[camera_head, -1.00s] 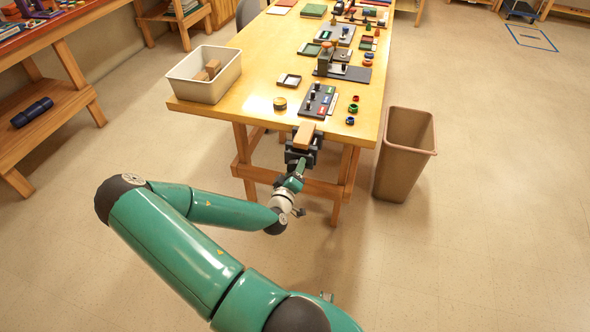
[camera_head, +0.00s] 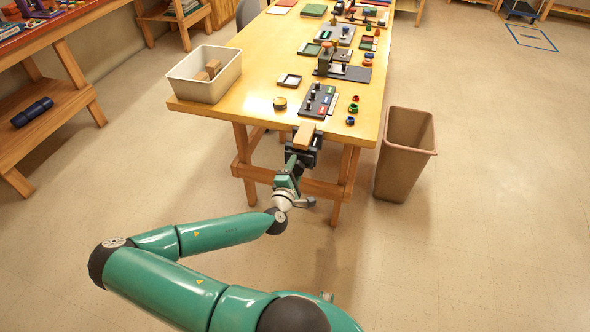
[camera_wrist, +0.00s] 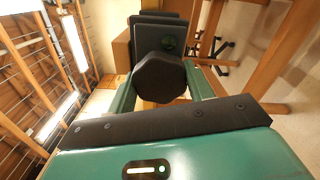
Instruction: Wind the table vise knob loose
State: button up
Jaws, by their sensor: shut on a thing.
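The table vise (camera_head: 301,152) is dark and mounted at the near edge of the wooden table, with a wooden block (camera_head: 304,134) in its jaws. Its knob (camera_wrist: 159,77) is black and many-sided, and faces the camera in the wrist view. My gripper (camera_wrist: 158,92) is shut on the knob, with one green finger on each side of it. In the head view my gripper (camera_head: 290,170) reaches up to the front of the vise from below, and the knob is hidden there behind it.
The table (camera_head: 240,119) holds a white bin (camera_head: 204,76) at left and a dark tray of pegs (camera_head: 318,101) behind the vise. A brown waste bin (camera_head: 405,155) stands on the floor to the right. The floor in front is clear.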

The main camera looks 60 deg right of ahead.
jog(key=shift+s+n, duration=0.1)
jog(key=shift+n, duration=1.1)
jog(key=o, duration=1)
jog(key=shift+c, duration=0.2)
jog(key=shift+a, duration=0.1)
jog(key=s+a, duration=0.2)
jog(key=a, duration=1.1)
jog(key=shift+a, duration=0.25)
